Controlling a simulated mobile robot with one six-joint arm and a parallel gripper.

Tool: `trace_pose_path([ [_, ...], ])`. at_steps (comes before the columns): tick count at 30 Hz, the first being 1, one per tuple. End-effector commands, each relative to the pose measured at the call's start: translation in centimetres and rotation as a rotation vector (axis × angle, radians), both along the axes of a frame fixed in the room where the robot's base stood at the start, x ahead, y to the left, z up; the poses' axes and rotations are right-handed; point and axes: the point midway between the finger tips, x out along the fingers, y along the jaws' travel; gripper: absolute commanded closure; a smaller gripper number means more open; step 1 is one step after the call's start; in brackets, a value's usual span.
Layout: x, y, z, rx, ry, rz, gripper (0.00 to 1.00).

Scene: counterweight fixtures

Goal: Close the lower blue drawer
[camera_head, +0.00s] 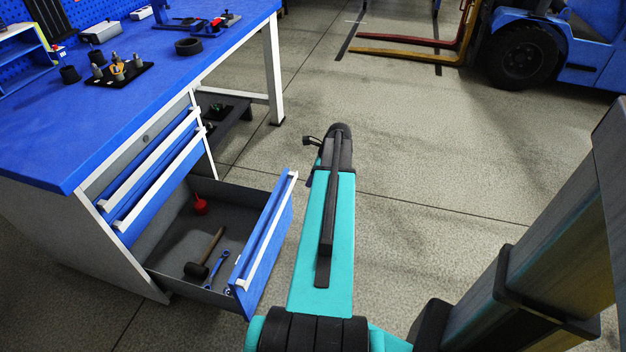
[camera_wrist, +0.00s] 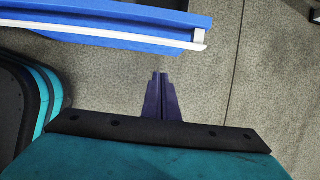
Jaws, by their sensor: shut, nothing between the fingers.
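The lower blue drawer (camera_head: 265,240) is pulled well out of the cabinet under the workbench. Its blue front has a white handle strip along the top. In the wrist view the drawer front (camera_wrist: 110,22) crosses the top of the picture with its white strip (camera_wrist: 150,36). My gripper (camera_wrist: 160,76) is shut and empty, with its fingertips a short gap from the drawer front, over the floor. In the head view my arm reaches forward on the right of the drawer, and the fingers are hidden behind the arm's end.
Inside the drawer lie a hammer (camera_head: 204,256), a blue wrench (camera_head: 217,268) and a red item (camera_head: 200,206). Two upper drawers (camera_head: 155,170) are shut. Tools stand on the blue benchtop (camera_head: 150,105). A forklift (camera_head: 530,50) stands far right. The floor right of the drawer is clear.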

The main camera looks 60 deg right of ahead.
Motion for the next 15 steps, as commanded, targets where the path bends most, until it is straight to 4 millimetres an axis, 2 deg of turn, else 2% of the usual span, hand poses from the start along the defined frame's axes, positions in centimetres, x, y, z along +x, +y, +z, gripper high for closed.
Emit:
trace_pose_path([
  [5,1.0,0.2,-2.5,0.001,0.0,0.0,1.0],
  [9,2.9,0.7,-2.2,-0.001,0.0,0.002,1.0],
  [15,4.4,1.1,-2.2,0.001,0.0,0.0,1.0],
])
